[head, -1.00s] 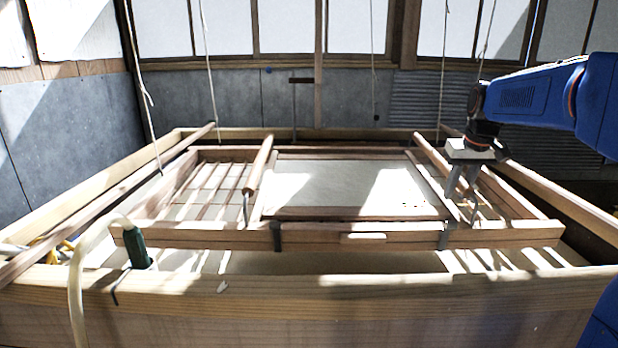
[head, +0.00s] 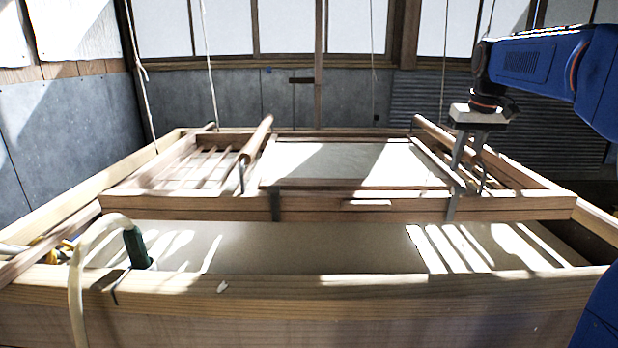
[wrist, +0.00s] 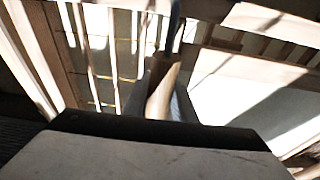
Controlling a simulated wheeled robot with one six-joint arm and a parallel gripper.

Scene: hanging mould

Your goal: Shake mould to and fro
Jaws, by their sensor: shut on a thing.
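The mould (head: 200,209) is a wooden frame with a pale screen (head: 350,162) in its middle and slatted sides, level above the vat (head: 400,296). Pale ropes (head: 208,70) hang down around it. A round wooden handle bar slopes along each side of the screen, the left one (head: 257,140) and the right one (head: 434,139). My gripper (head: 468,168) is shut on the right handle bar. In the wrist view the bar (wrist: 161,92) shows between the fingers, partly hidden by my gripper body.
The vat holds a pale, flat surface (head: 320,245) below the mould, with sunlight stripes on it. A cream hose (head: 78,270) with a green end (head: 136,248) hangs over the vat's front left rim. Grey walls and windows stand behind.

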